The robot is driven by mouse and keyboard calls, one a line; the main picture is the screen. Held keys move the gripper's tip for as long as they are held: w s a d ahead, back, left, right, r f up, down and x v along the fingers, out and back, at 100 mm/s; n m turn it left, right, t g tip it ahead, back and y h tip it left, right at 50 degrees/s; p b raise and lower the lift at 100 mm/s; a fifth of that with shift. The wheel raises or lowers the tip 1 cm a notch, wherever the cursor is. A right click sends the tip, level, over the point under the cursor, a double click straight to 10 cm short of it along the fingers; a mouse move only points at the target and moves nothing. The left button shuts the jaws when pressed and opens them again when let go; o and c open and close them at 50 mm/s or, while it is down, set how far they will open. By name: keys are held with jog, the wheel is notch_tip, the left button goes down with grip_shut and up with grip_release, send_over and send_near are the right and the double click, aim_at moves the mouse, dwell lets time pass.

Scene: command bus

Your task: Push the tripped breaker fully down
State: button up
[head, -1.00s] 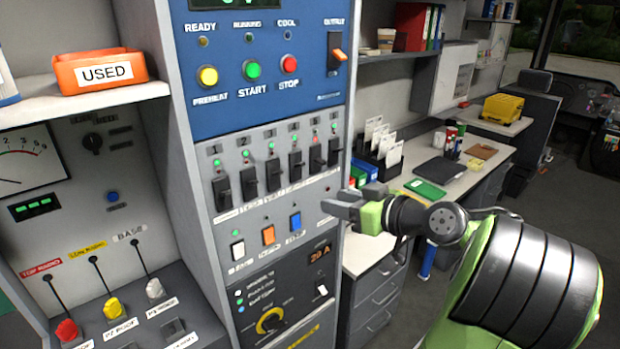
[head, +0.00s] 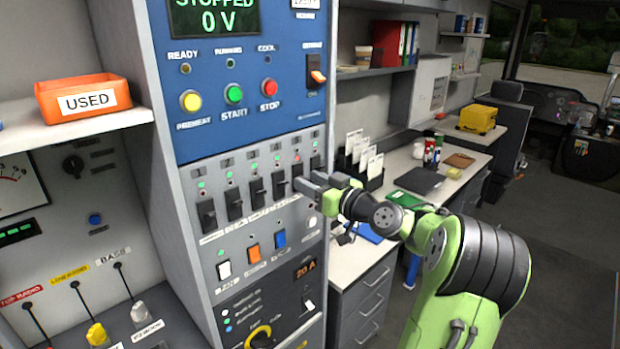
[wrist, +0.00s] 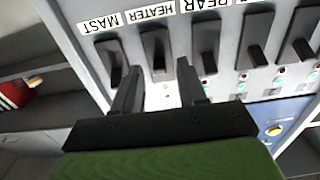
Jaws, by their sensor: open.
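A row of black breakers runs across the grey panel. The fifth breaker (head: 297,170) has a red light above it, while the lights I can make out over the others are green. In the wrist view, upside down, this breaker (wrist: 156,48) is under the HEATER label. My gripper (head: 309,184) is at the lower part of that breaker and partly hides it in the head view. In the wrist view my gripper (wrist: 153,68) is open, with one finger on each side of the HEATER breaker. I cannot tell whether the fingers touch it.
The MAST breaker (wrist: 113,62) and the REAR breaker (wrist: 205,42) stand close on either side of my fingers. White, orange and blue switches (head: 252,254) sit below the row. A desk (head: 365,255) stands to the right.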

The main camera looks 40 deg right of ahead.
jog(key=shift+w, duration=0.35)
jog(key=shift+c, duration=0.3)
grip_shut()
